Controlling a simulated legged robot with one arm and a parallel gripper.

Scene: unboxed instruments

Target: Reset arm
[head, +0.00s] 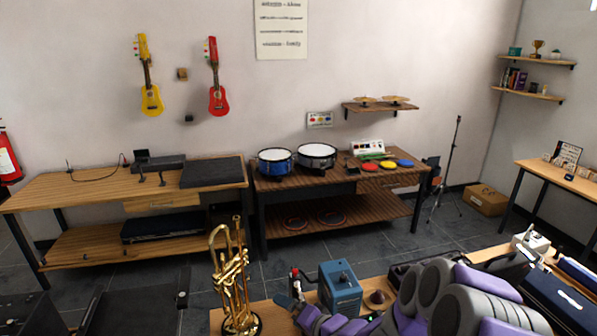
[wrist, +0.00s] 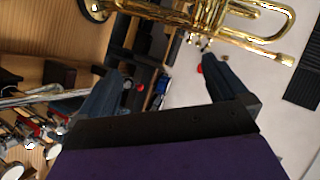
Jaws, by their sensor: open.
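My gripper (wrist: 164,68) is open in the wrist view, its two dark fingers spread apart with nothing held between them. In the head view, my purple and grey arm is folded low at the bottom right, over the near table. The gold trumpet (head: 230,285) stands upright on the near table, to the left of my arm. It also shows across the top of the wrist view (wrist: 245,32), beyond the fingertips. I cannot tell how far the fingers are from it.
A blue-grey box (head: 341,290) stands on the near table beside my arm. A white device (head: 532,240) and a dark blue case (head: 560,300) are at the right. Across the floor, drums (head: 316,156) stand on a wooden bench. The dark tiled floor between is mostly clear.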

